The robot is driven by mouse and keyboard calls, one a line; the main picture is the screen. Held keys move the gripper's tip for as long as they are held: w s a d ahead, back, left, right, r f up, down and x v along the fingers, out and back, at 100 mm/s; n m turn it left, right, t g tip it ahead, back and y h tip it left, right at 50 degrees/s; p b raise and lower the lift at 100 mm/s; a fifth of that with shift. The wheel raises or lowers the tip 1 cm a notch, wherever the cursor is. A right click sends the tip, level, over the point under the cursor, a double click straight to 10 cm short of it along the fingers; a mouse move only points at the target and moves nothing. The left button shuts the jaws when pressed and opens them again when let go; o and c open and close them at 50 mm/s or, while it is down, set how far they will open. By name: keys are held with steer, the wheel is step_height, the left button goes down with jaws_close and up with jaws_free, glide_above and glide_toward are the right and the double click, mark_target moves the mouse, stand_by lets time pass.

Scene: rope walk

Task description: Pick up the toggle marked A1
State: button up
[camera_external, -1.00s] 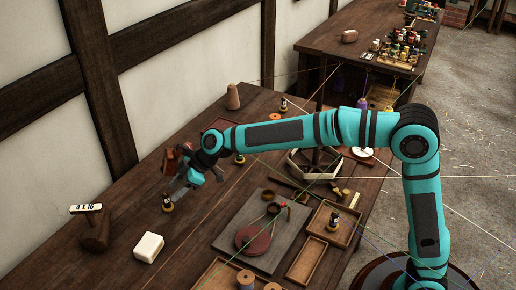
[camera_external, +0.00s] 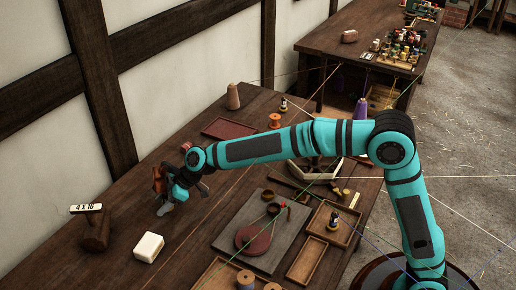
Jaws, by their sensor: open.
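Small dark toggles with pale labels and yellowish bases stand about; I cannot read their marks, so I cannot tell which is A1. The spot where a toggle stood is hidden by my gripper, so I cannot see whether that toggle is between the fingers. Another toggle's spot is covered by my arm.
A grey board (camera_external: 262,262) with a round red piece is to the right. A dark red tray (camera_external: 229,128) and a wooden cone (camera_external: 233,96) stand behind.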

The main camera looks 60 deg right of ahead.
jaws_close()
